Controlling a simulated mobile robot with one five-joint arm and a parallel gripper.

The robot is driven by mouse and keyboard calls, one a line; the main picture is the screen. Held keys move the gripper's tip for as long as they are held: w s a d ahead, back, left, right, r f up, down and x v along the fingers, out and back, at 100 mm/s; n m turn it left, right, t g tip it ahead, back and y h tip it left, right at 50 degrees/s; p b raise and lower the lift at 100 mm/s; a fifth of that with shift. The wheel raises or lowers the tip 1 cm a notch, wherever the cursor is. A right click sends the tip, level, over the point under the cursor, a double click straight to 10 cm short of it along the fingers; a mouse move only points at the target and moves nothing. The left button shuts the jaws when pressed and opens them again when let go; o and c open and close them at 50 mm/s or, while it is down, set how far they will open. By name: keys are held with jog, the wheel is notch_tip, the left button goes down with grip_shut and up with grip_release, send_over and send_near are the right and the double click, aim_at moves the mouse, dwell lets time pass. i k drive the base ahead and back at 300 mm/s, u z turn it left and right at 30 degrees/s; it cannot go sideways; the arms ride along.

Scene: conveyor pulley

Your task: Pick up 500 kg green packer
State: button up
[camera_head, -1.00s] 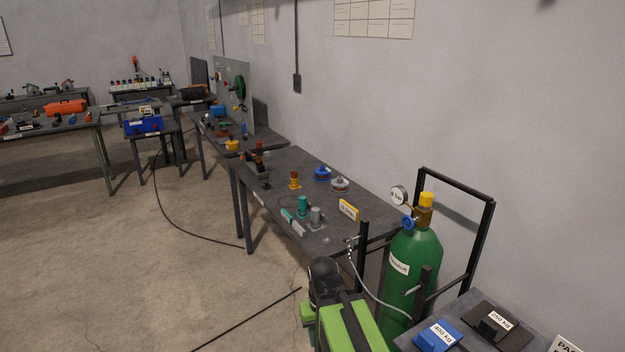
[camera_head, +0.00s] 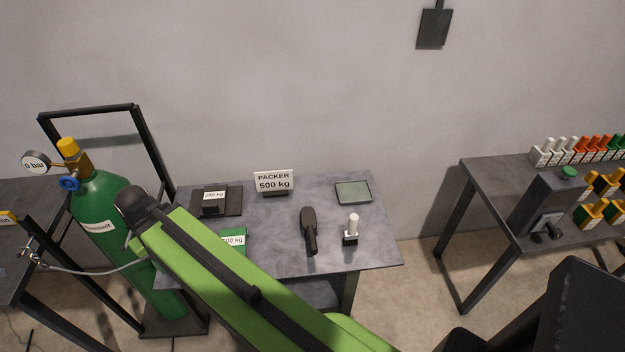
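The green packer (camera_head: 236,233) sits on the grey table below a white sign (camera_head: 273,180) reading "PACKER 500 kg". Its white label appears to read "500 kg", with the first digit partly covered. My green arm link crosses in front of the packer and hides its left and lower parts. My gripper does not show clearly in the head view; only green and black arm parts are seen.
The grey table (camera_head: 375,245) also holds a black packer (camera_head: 213,200) marked 250 kg, a dark paddle-shaped tool (camera_head: 309,230), a white-capped device (camera_head: 352,228) and a flat pad (camera_head: 353,191). A green gas cylinder (camera_head: 98,205) stands left. Another table (camera_head: 485,185) stands right.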

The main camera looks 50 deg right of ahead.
aim_at(236, 237)
jog(key=z, duration=0.25)
jog(key=k, duration=0.85)
jog(key=z, duration=0.75)
